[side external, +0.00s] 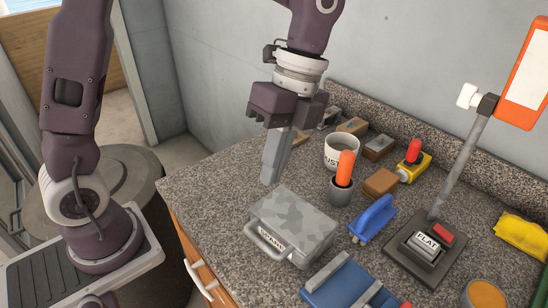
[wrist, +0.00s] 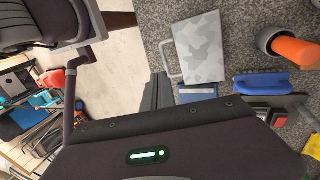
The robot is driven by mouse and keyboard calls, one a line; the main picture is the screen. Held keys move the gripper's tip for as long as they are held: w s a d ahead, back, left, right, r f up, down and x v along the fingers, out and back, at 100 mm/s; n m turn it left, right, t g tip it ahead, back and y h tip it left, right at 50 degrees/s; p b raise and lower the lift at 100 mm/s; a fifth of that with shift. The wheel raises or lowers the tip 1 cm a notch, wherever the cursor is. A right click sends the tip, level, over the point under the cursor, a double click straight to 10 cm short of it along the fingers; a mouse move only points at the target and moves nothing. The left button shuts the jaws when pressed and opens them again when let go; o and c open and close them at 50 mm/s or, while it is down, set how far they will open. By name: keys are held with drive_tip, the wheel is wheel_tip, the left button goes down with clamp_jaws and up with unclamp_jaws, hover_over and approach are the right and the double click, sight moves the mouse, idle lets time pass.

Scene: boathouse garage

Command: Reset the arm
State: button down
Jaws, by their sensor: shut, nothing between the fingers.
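My arm reaches over the left part of a speckled granite counter (side external: 200,190), with the wrist pointing down. My gripper (side external: 270,180) is shut and empty, its fingers together above the counter behind the grey camouflage case (side external: 293,222). The fingers also show in the wrist view (wrist: 158,92), left of the case (wrist: 200,46). The case lies flat with its handle toward the counter's front edge. The fingers look apart from it.
A post on a dark base (side external: 425,252) carries an orange-framed panel (side external: 525,70). A wall stands behind.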

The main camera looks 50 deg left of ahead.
drive_tip(key=s+a+r+n+t, duration=0.4)
drive_tip(key=s+a+n+t, duration=0.5)
drive_tip(key=n, duration=0.8)
drive_tip(key=shift+s+a+r+n, duration=0.2)
drive_tip(key=shift+s+a+n, duration=0.2)
drive_tip(key=shift+s, duration=0.75)
